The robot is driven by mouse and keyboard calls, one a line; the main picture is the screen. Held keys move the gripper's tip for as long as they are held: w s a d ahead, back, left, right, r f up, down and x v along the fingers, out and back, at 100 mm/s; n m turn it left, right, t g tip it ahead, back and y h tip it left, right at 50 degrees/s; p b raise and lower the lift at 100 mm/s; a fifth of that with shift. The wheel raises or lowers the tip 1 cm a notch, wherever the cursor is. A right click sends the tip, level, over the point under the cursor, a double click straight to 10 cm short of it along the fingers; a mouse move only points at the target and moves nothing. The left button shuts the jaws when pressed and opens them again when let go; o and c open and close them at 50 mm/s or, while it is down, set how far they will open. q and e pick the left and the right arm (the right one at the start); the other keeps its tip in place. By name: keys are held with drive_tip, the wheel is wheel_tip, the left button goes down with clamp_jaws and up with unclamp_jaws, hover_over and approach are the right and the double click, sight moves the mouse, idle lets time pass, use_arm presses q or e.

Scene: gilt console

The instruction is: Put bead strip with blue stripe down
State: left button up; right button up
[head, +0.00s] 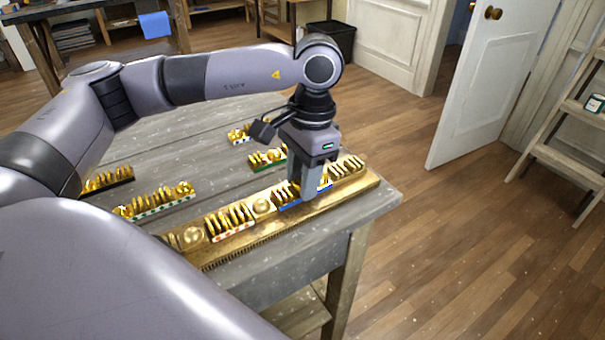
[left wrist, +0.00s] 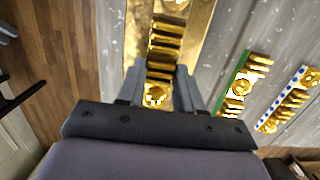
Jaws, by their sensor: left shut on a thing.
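The bead strip with blue stripe (head: 290,206) is a gold ribbed piece with a blue edge, partly hidden by my left gripper (head: 307,193). It is at the right part of the long gilt board (head: 243,241) on the table, in line with the other gold pieces there. I cannot tell whether it rests on the board or hangs just above it. My left gripper points down and is shut on the strip. In the left wrist view its two fingers (left wrist: 160,90) flank the gold beads (left wrist: 158,72). My right gripper is not in view.
The board also holds a red-dotted strip (head: 232,236) and a round boss (head: 262,206). Behind it on the grey table (head: 215,160) lie a green-edged strip (head: 268,161), a blue-dotted one (head: 240,135), a green-dotted one (head: 155,207) and a black-edged one (head: 108,182).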

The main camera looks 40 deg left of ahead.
use_arm(q)
drive_tip(key=shift+f, duration=0.15)
drive_tip(key=o, duration=1.1)
drive_tip(key=shift+c, duration=0.2)
wheel_tip(320, 180, up, 12)
drive_tip(key=w, duration=0.1)
drive_tip(key=shift+w+d+r, duration=0.15)
drive_tip(key=shift+d+r, duration=0.05)
drive_tip(key=shift+d, duration=0.1)
